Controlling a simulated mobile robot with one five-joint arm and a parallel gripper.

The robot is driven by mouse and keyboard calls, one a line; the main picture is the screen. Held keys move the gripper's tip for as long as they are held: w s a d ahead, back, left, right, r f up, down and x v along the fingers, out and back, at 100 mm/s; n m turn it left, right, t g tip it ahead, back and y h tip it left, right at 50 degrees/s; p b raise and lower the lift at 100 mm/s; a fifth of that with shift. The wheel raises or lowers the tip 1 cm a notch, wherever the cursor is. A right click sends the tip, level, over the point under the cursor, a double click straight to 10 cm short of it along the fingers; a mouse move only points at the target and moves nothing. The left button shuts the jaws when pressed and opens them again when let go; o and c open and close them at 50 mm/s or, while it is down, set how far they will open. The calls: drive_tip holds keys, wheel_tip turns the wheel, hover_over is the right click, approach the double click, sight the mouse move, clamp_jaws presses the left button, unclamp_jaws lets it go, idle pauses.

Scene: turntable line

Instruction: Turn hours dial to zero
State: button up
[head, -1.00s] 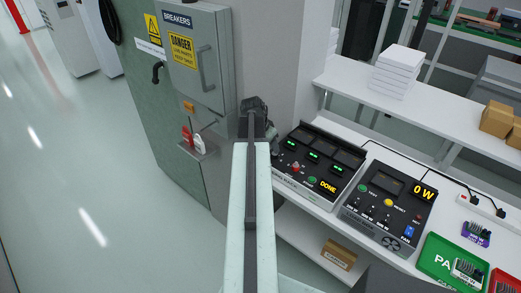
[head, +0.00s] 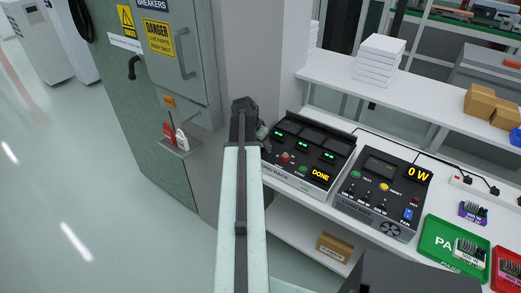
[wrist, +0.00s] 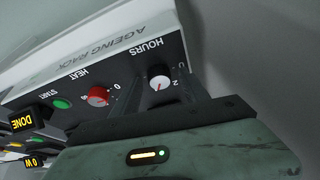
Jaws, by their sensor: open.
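The hours dial (wrist: 158,77) is a black knob with a pale face under the upside-down word HOURS in the wrist view. A "2" is printed beside it, with another mark above that I cannot read surely. My gripper (head: 262,133) is open at the left end of the ageing rack (head: 312,175) in the head view, mostly hidden by my arm.
The red heat dial (wrist: 98,95) and green start button (wrist: 61,104) sit beside the hours dial. The rack's display (head: 320,175) reads DONE. A load unit (head: 385,200) showing 0 W stands to its right. A breaker cabinet (head: 180,50) and pillar are close on the left.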

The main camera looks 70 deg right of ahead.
drive_tip(key=c, duration=1)
drive_tip(key=shift+w, duration=0.25)
clamp_jaws()
drive_tip(key=shift+s+r, duration=0.1)
drive_tip(key=shift+s, duration=0.15)
